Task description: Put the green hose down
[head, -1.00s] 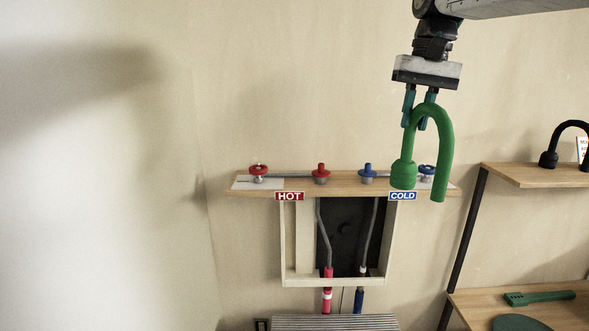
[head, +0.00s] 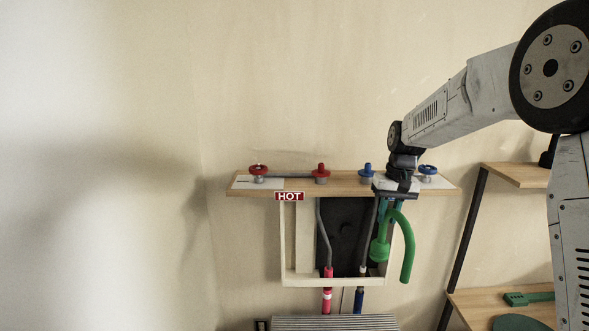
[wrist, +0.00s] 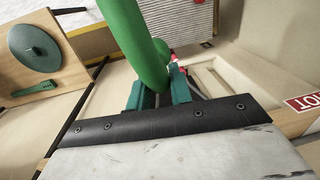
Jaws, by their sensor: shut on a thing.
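The green hose (head: 407,250) is a hooked tube with a thicker collar at one end. In the head view it hangs from my gripper (head: 391,207), in front of the right side of the framed wall opening. My gripper points down and is shut on the hose near its bend. In the wrist view the hose (wrist: 138,45) passes between the teal fingers (wrist: 158,95). The hose's lower end hangs free in the head view. My wrist covers the COLD label and part of the shelf's right side.
A wooden shelf (head: 345,188) carries red valves (head: 321,171) and blue valves (head: 428,170), with a HOT label (head: 289,197). Below it is the framed opening (head: 288,245) with red and blue pipes. At right, lower shelving holds a green disc (head: 515,323) and a green tool (head: 528,298).

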